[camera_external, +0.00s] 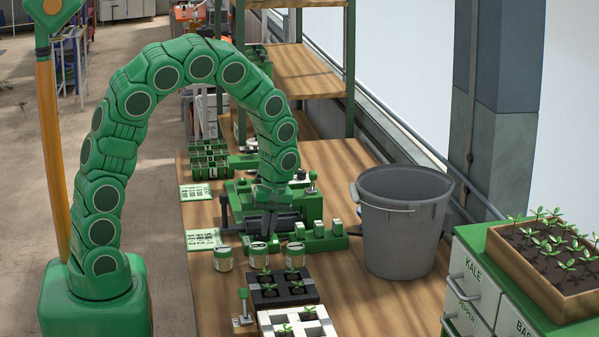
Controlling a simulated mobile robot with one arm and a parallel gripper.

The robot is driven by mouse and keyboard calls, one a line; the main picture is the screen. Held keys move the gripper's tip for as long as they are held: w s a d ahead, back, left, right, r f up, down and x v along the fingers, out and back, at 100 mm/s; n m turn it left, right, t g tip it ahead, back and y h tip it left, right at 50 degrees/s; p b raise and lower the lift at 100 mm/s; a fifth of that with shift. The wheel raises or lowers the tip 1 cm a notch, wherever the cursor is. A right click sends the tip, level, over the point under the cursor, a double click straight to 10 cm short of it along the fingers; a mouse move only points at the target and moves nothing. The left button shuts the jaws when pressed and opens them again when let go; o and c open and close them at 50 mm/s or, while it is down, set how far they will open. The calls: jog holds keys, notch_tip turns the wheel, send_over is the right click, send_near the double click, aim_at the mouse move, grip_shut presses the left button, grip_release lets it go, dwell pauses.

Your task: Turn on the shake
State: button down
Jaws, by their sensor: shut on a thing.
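The green tray seeder (308,207) stands on the wooden bench, with a dark roller across its front. A green strip (340,242) lies along its front and carries several small upright blocks with pale tops (319,229). My gripper (270,229) points straight down at the seeder's front, over the left part of this strip. Its fingers are close together, shut on a small part there. The fingers hide that part, and I cannot tell which control it is. A dark lever (223,207) stands at the seeder's left side and a knobbed lever (312,183) at its right.
Several small jars (223,259) stand in front of the seeder. Nearer are a black seedling tray (268,298) and a white one (318,329). A grey bucket (402,235) stands at the right. Printed cards (203,239) lie at the bench's left edge.

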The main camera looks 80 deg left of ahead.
aim_at(254, 235)
jog(key=shift+s+d+f+g, duration=0.1)
jog(key=shift+s+f+g, duration=0.2)
jog(key=shift+s+f, duration=0.6)
jog(key=shift+s+r, duration=0.1)
jog(key=shift+s, duration=0.85)
jog(key=w+r, duration=0.1)
jog(key=r, duration=0.1)
jog(key=w+r, duration=0.1)
jog(key=r, duration=0.1)
jog(key=w+r, duration=0.1)
jog(key=r, duration=0.1)
jog(key=shift+w+r, duration=0.25)
jog(key=shift+r, duration=0.05)
jog(key=shift+v, duration=4.55)
jog(key=s+d+r+m, duration=0.3)
jog(key=s+d+m, duration=0.2)
jog(key=s, duration=0.3)
jog(key=s+d+m, duration=0.4)
jog(key=s+m, duration=0.2)
jog(key=s, duration=0.4)
jog(key=s+d+m, duration=0.5)
jog(key=s+m, duration=0.2)
jog(key=s, duration=0.4)
jog(key=shift+s+d, duration=0.3)
jog(key=shift+s, duration=0.05)
